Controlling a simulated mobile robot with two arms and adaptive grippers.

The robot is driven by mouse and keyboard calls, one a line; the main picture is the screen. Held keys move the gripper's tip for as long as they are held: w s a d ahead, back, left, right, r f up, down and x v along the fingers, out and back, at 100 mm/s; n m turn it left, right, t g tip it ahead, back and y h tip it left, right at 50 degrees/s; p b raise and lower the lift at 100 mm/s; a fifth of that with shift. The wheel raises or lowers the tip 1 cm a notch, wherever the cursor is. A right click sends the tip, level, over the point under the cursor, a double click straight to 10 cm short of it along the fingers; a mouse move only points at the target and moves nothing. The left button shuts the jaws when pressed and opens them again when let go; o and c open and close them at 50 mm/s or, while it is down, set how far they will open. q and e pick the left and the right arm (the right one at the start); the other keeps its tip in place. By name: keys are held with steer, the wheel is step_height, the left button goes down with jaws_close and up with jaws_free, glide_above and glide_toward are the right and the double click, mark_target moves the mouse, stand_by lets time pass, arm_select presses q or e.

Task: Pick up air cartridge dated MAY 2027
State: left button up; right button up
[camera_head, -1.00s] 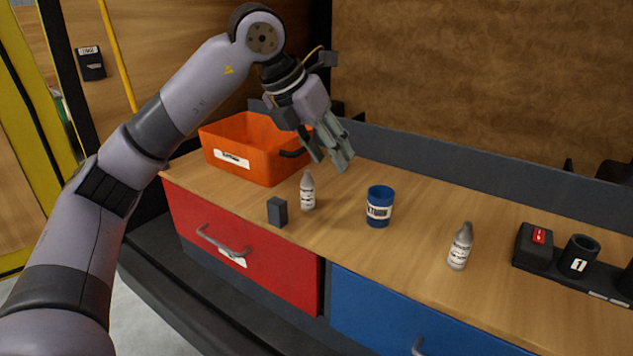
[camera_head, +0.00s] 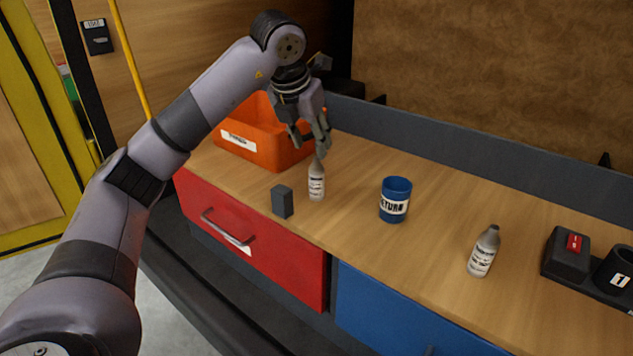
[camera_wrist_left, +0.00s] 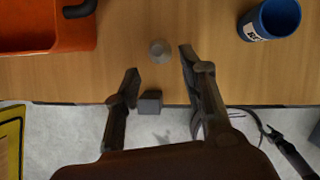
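A small grey-white cartridge (camera_head: 317,184) with a printed label stands upright on the wooden bench top; its date is too small to read. A similar cartridge (camera_head: 482,253) stands farther right, its label also unreadable. My left gripper (camera_head: 312,148) is open, pointing down just above the first cartridge, with its fingertips near the cartridge's top. In the left wrist view, that cartridge (camera_wrist_left: 160,51) shows from above, near the gap between the two spread fingers (camera_wrist_left: 160,66), and nothing is held. My right gripper is not in view.
A dark grey block (camera_head: 283,202) stands close to the first cartridge, near the front edge. An orange bin (camera_head: 262,149) is behind left. A blue cup (camera_head: 395,201) stands to the right. A black holder (camera_head: 567,256) is at far right. Bench between cup and right cartridge is clear.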

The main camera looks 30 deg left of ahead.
mark_target(316, 158)
arm_select(q)
steer(key=x, duration=0.5)
steer(key=shift+w+a+f+p, duration=0.1)
steer(key=shift+w+f+p, duration=0.1)
steer(key=shift+w+p, duration=0.2)
jaws_close()
steer(key=shift+s, duration=0.1)
stand_by(0.5)
